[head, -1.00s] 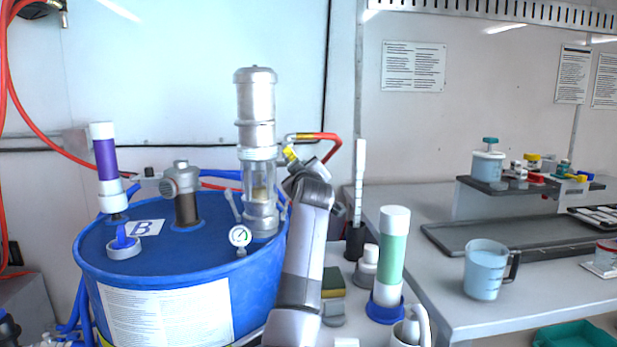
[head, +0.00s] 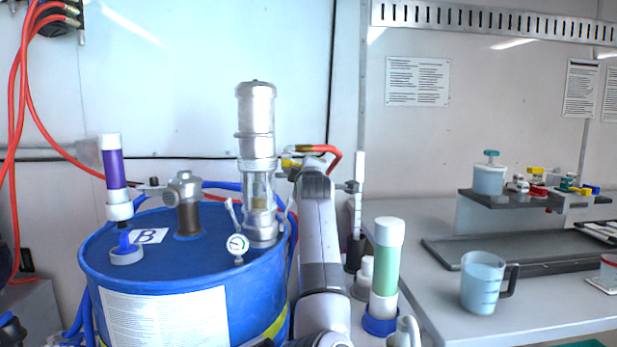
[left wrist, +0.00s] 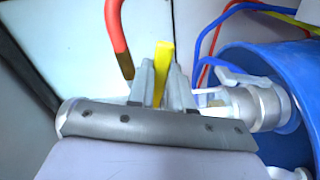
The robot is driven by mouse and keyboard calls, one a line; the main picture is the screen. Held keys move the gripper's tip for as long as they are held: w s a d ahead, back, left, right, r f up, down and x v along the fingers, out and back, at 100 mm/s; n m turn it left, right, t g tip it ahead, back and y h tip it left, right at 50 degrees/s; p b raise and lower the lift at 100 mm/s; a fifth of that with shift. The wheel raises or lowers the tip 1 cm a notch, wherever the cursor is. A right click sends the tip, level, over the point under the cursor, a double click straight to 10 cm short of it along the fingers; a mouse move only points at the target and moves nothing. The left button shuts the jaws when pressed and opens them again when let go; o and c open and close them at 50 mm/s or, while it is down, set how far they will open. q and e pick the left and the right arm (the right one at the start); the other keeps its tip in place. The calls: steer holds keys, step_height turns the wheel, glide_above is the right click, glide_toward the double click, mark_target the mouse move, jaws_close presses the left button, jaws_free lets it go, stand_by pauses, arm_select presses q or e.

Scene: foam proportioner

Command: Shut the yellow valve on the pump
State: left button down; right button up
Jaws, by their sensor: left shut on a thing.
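The pump (head: 256,165) is a silver column with a clear section, standing on the blue drum (head: 110,262). Its yellow valve handle (head: 290,162) shows only as a small patch beside the pump, mostly hidden behind my left arm. In the left wrist view the yellow handle (left wrist: 163,62) stands upright between the grey fingers of my left gripper (left wrist: 162,85), which is shut on it. The silver valve fitting (left wrist: 262,108) lies to the right, by the drum. My right gripper is not in view.
A red hose (head: 328,152) curves close above my left wrist. A pressure gauge (head: 237,244) and a purple-banded cylinder (head: 113,172) are at the drum. A green-banded cylinder (head: 386,262) stands right of my arm. A measuring jug (head: 482,283) is on the right bench.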

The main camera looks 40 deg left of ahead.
arm_select(q)
steer(key=shift+w+d+r+n+p, duration=0.1)
steer(key=shift+r+n+p, duration=0.35)
steer(key=shift+n, duration=0.45)
steer(key=shift+r+n+p, duration=0.35)
steer(key=shift+n+p, duration=0.05)
steer(key=shift+n, duration=0.5)
steer(key=c, duration=1)
jaws_free()
steer(key=shift+d, duration=0.1)
steer(key=shift+b+v, duration=0.6)
steer(key=shift+v, duration=2.95)
